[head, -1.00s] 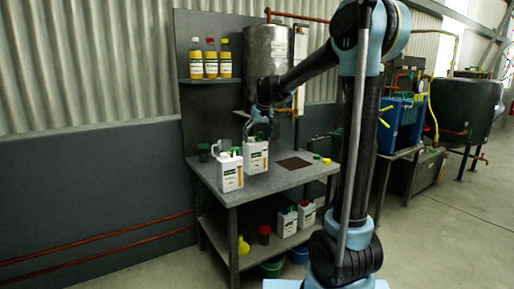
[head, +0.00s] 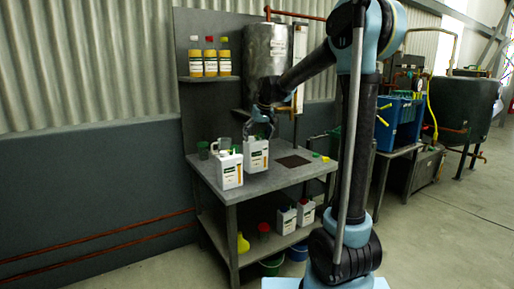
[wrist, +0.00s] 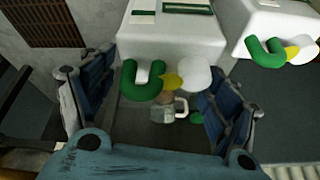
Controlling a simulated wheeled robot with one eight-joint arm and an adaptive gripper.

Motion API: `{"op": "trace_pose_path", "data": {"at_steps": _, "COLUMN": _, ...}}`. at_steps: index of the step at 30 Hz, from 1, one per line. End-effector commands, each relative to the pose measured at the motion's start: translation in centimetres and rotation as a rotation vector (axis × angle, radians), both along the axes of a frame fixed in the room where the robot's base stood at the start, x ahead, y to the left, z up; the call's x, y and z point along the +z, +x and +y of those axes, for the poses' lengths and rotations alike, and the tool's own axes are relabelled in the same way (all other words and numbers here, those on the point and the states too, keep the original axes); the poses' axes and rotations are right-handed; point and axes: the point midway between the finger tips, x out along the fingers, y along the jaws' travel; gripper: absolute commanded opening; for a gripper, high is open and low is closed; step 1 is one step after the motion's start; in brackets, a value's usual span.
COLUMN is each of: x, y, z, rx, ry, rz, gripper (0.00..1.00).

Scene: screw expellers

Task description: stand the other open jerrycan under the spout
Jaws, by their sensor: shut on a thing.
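Two white jerrycans with green handles stand close together on the grey bench (head: 277,182). My gripper (head: 264,126) is over the right-hand jerrycan (head: 255,157). In the wrist view its fingers (wrist: 160,98) are spread on either side of this can's top end (wrist: 170,38), shut on it. The can looks upright; I cannot tell whether its base is clear of the bench. The left-hand jerrycan (head: 229,172) stands free and also shows in the wrist view (wrist: 273,30). The steel tank (head: 267,50) is above the bench; its spout is hidden or too small to make out.
A dark grate (head: 293,161) is set in the bench, right of the held can. A clear jug (wrist: 163,112) and a green cup (head: 203,150) stand behind the cans. A small yellow item (head: 325,159) is near the right edge. More white jerrycans (head: 286,220) stand on the lower shelf.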

Motion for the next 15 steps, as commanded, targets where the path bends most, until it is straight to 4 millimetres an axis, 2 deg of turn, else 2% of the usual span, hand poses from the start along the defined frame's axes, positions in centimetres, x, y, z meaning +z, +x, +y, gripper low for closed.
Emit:
{"op": "trace_pose_path", "data": {"at_steps": 5, "x": -1.2, "y": 0.0, "z": 0.0, "rx": 0.0, "ry": 0.0, "rz": 0.0, "gripper": 0.14}}
{"op": "trace_pose_path", "data": {"at_steps": 12, "x": -4.0, "y": 0.0, "z": 0.0, "rx": 0.0, "ry": 0.0, "rz": 0.0, "gripper": 0.14}}
{"op": "trace_pose_path", "data": {"at_steps": 15, "x": -4.2, "y": 0.0, "z": 0.0, "rx": 0.0, "ry": 0.0, "rz": 0.0, "gripper": 0.14}}
